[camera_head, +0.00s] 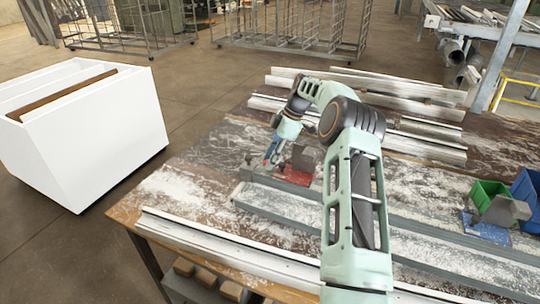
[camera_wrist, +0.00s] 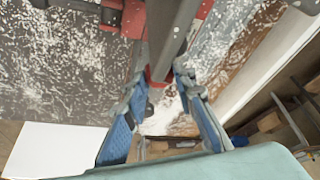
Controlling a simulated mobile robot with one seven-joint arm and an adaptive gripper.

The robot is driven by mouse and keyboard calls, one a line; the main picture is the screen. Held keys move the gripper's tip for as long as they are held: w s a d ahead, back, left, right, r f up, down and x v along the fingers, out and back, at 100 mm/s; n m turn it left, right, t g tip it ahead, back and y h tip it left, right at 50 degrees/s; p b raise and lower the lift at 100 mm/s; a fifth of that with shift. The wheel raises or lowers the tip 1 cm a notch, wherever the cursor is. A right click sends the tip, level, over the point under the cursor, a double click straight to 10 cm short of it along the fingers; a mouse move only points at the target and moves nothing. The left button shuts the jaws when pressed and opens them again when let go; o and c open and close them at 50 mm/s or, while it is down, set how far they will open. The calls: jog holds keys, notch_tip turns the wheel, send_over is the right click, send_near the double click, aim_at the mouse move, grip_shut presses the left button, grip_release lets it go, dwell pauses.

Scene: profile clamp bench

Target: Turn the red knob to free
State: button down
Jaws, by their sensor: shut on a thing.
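In the wrist view the red knob (camera_wrist: 156,78) shows as a small red piece between the blue-padded fingertips of my gripper (camera_wrist: 161,82). My gripper is shut on it; the fingers hide much of the knob, and I cannot read its setting. A dark grey bar (camera_wrist: 170,35) runs up from the knob, with red clamp parts (camera_wrist: 128,18) beside it. In the head view my gripper (camera_head: 270,155) reaches down at the clamp, beside a grey block (camera_head: 303,158) and above a red plate (camera_head: 293,176). The knob is not clear in this view.
Long pale profiles lie along the front edge (camera_head: 220,245) and at the back (camera_head: 370,88) of the worn bench. A green bin (camera_head: 487,193) and a blue bin (camera_head: 526,190) stand at the right. A white cart (camera_head: 95,135) stands on the floor at the left.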

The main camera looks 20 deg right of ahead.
jog(key=shift+n+g+p, duration=0.5)
jog(key=shift+n+p, duration=0.35)
jog(key=shift+n, duration=0.25)
jog(key=shift+f, duration=0.1)
jog(key=c, duration=1.6)
grip_release()
notch_tip(320, 180, up, 10)
jog(key=shift+r, duration=0.1)
